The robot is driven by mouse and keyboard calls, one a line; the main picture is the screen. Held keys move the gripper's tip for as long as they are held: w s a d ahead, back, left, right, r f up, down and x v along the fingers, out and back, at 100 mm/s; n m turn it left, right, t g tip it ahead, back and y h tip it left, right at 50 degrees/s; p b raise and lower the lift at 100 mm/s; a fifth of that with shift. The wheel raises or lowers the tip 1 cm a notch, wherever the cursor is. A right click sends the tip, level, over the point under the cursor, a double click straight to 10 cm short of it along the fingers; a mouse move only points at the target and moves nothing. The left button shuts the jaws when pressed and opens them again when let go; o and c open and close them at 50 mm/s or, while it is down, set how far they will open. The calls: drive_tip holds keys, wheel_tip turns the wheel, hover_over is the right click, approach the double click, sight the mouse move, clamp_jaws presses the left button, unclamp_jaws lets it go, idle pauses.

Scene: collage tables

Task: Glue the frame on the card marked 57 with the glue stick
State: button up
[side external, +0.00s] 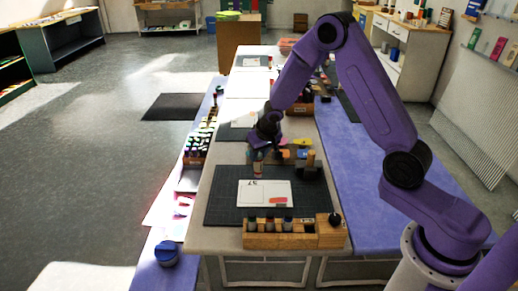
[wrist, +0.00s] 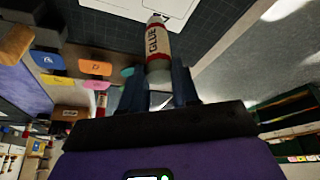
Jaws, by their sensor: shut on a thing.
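My gripper (wrist: 157,90) is shut on the glue stick (wrist: 157,62), a grey and white tube with a red band reading GLUE. In the side view my gripper (side external: 259,154) holds the glue stick (side external: 258,169) upright, just behind the card's far edge. The white card marked 57 (side external: 250,199) lies on the dark mat (side external: 223,206), its number upside down in this view. A pink-red patch shows at its near right corner. The frame on the card is too small to make out. Whether the stick's tip touches anything is unclear.
A wooden box (side external: 262,241) with several small containers stands at the near edge. A dark block with a wooden handle (side external: 311,161) stands at right. Coloured tags, including an orange one (wrist: 95,67), lie nearby. A blue round pot (side external: 167,252) is at lower left.

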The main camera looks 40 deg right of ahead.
sight(257, 173)
drive_tip(key=shift+f, duration=1.8)
drive_tip(key=shift+f, duration=0.65)
drive_tip(key=shift+a, duration=0.1)
drive_tip(key=shift+s+a, duration=0.45)
drive_tip(key=shift+s, duration=0.1)
drive_tip(key=shift+s+a, duration=0.1)
drive_tip(key=shift+s+a, duration=1.1)
drive_tip(key=shift+s, duration=0.05)
drive_tip(key=shift+s+a, duration=0.1)
drive_tip(key=shift+a, duration=0.05)
drive_tip(key=shift+s+a, duration=0.35)
